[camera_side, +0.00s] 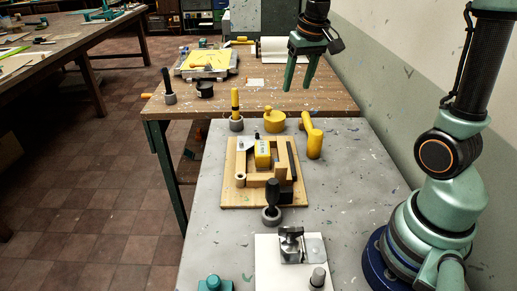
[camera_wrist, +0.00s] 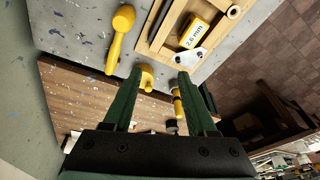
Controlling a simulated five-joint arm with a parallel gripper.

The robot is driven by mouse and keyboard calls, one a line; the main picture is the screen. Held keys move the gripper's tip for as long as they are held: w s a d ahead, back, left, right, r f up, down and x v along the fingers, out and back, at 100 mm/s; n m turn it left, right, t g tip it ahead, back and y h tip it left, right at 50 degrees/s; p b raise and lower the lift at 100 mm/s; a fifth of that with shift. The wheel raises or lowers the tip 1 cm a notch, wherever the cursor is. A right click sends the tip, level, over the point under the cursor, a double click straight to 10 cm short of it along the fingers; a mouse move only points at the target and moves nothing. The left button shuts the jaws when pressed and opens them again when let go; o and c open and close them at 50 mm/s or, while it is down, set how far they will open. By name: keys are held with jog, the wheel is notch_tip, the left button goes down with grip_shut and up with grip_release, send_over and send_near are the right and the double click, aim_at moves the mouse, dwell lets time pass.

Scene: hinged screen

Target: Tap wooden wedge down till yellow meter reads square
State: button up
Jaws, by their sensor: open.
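The yellow meter (camera_side: 262,153) lies in a wooden frame on a wooden board (camera_side: 230,198). In the wrist view the meter (camera_wrist: 195,33) reads "2.6 mm". A pale plate with holes (camera_wrist: 193,58) lies beside it. I cannot pick out the wooden wedge for certain among the wooden parts. A yellow mallet (camera_side: 314,143) lies right of the board; it also shows in the wrist view (camera_wrist: 120,38). My gripper (camera_side: 300,88) is open and empty, raised beyond the board. Its fingers (camera_wrist: 160,73) are apart, with nothing held between them.
A yellow knobbed object (camera_side: 273,121) and a yellow-handled tool in a grey holder (camera_side: 236,108) stand behind the board. A black-handled tool (camera_side: 272,194) stands at its front. A metal clamp (camera_side: 291,243) sits on a white plate. Grey tabletop is free left of the board.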

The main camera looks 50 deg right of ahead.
jog(key=w+d+f+m+g, duration=0.1)
jog(key=w+d+f+m, duration=0.15)
jog(key=d+f, duration=0.35)
jog(key=m+g, duration=0.2)
send_over(309, 122)
jog(key=shift+y, duration=0.4)
jog(key=f, duration=0.7)
jog(key=shift+s+a, duration=0.1)
jog(key=shift+s, duration=0.1)
notch_tip(309, 122, down, 8)
jog(key=shift+r, duration=0.35)
grip_shut()
jog(key=shift+r, duration=3.55)
